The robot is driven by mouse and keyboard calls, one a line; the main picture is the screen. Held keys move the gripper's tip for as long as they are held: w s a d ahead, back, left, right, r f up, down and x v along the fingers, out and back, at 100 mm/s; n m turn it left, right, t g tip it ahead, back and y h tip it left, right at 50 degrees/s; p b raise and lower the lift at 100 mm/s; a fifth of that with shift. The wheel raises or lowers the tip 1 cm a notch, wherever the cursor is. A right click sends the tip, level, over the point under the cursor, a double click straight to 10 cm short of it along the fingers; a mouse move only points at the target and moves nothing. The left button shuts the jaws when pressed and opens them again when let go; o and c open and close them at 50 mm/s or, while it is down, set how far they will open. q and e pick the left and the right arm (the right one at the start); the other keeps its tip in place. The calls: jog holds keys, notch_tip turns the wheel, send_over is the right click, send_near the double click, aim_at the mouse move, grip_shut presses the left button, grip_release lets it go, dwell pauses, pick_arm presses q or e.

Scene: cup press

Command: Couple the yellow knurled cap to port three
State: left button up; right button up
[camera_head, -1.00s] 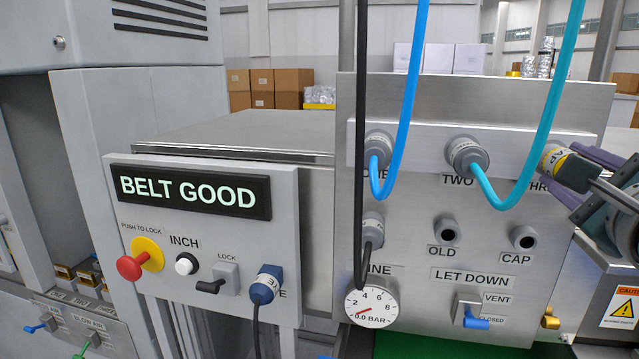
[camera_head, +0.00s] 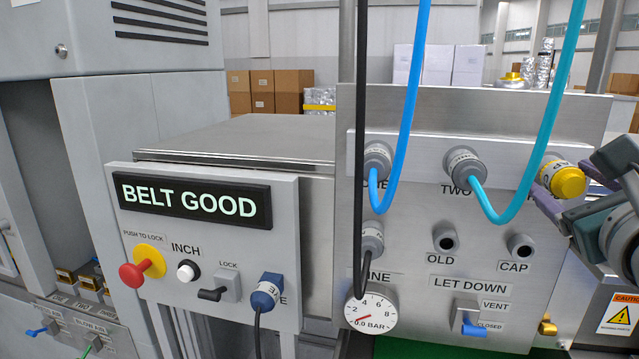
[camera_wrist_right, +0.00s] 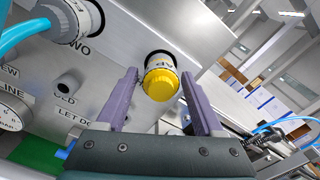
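The yellow knurled cap (camera_head: 565,180) is at the right end of the top port row, right of port two (camera_head: 465,165). A pale collar with dark lettering is behind it, against the panel. In the right wrist view the cap (camera_wrist_right: 160,86) faces me, in line with its collar; whether it is locked on I cannot tell. My right gripper (camera_head: 574,188) is open, with purple fingers (camera_wrist_right: 159,78) on either side of the cap and narrow gaps beside it. The port three label is mostly hidden. My left gripper is not in view.
Blue and teal hoses rise from ports one (camera_head: 376,162) and two. A black cable hangs left of them. Below are the OLD (camera_head: 445,239) and CAP (camera_head: 519,246) holders, a gauge (camera_head: 371,309) and a LET DOWN valve (camera_head: 467,320). BELT GOOD panel (camera_head: 195,199) is left.

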jog(key=shift+o, duration=0.8)
